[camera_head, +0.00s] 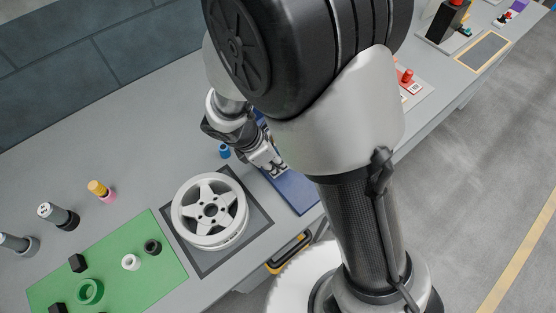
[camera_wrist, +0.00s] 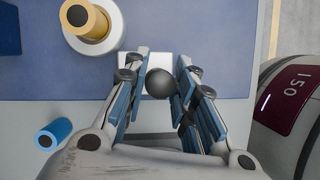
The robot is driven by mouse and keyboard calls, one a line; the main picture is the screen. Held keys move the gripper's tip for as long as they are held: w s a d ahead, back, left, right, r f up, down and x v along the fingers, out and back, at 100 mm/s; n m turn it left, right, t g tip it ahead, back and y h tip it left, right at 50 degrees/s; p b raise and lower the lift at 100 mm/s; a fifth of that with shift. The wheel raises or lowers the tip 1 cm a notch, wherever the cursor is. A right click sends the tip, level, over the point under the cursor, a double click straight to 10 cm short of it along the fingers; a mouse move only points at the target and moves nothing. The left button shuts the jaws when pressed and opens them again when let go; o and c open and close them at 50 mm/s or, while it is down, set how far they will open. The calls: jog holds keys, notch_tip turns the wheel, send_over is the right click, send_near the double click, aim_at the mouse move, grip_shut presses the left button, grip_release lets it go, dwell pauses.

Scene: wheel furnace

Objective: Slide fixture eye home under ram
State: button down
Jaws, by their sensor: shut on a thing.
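In the wrist view, my gripper (camera_wrist: 160,88) is shut on a dark round knob (camera_wrist: 160,84), with a finger on either side of it. A white block (camera_wrist: 146,63) shows just beyond the knob, on a blue plate (camera_wrist: 200,50); I cannot tell whether knob and block are one piece. A tan and white round post (camera_wrist: 91,27) with a dark centre stands at the upper left. I cannot tell which part is the fixture eye or the ram. In the head view, my gripper (camera_head: 268,160) is low over the blue plate (camera_head: 300,193), and my arm hides the held thing.
A blue cylinder (camera_wrist: 54,135) is at the lower left in the wrist view. In the head view a white wheel (camera_head: 185,222) lies on a dark square mat (camera_head: 262,222), left of the blue plate. A green mat (camera_head: 118,262) with small parts is farther left.

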jog(key=c, duration=1.5)
grip_release()
jog(key=shift+w+a, duration=0.2)
jog(key=shift+w, duration=0.1)
jog(key=shift+o, duration=0.9)
jog(key=shift+s, duration=0.1)
jog(key=shift+r, duration=0.1)
jog(key=v, duration=1.2)
jog(key=shift+s+d, duration=0.1)
jog(key=s+d+r+m+t+y, duration=0.1)
jog(key=s+d+r+m+y, duration=0.1)
jog(key=s+d+r+m, duration=0.3)
jog(key=s+d+r+m+t+y, duration=0.2)
jog(key=s+d+r+m, duration=0.4)
jog(key=d+m, duration=0.5)
jog(key=s+m, duration=0.2)
jog(key=m, duration=0.4)
jog(key=shift+r+m, duration=0.2)
jog(key=shift+m, duration=0.1)
